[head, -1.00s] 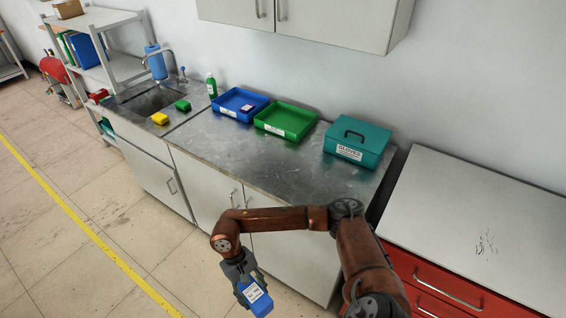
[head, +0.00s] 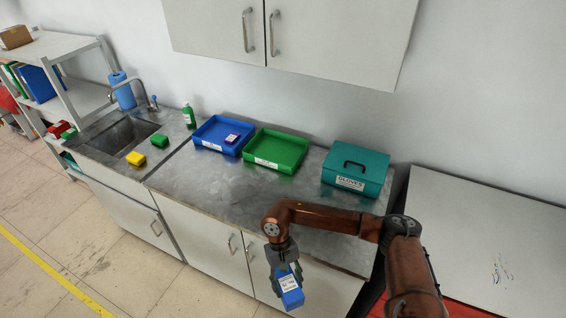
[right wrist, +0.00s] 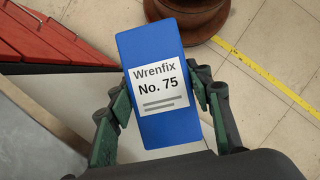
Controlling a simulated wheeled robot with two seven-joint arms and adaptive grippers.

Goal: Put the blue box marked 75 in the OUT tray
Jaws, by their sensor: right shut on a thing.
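The blue box (head: 291,292) is held in my right gripper (head: 285,270), in front of the cabinet doors and below the counter's front edge. In the right wrist view the box (right wrist: 157,45) has a white label reading "Wrenfix No. 75", with the gripper's green-padded fingers (right wrist: 162,95) on both sides. A blue tray (head: 212,148) and a green tray (head: 275,166) stand side by side on the counter, behind and above the gripper. Each has a white front label too small to read. A small dark purple item (head: 232,138) lies in the blue tray. My left gripper is not in view.
A teal gloves case (head: 356,174) stands right of the green tray. The metal counter (head: 205,190) before the trays is clear. A wall cabinet (head: 330,40) hangs above.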

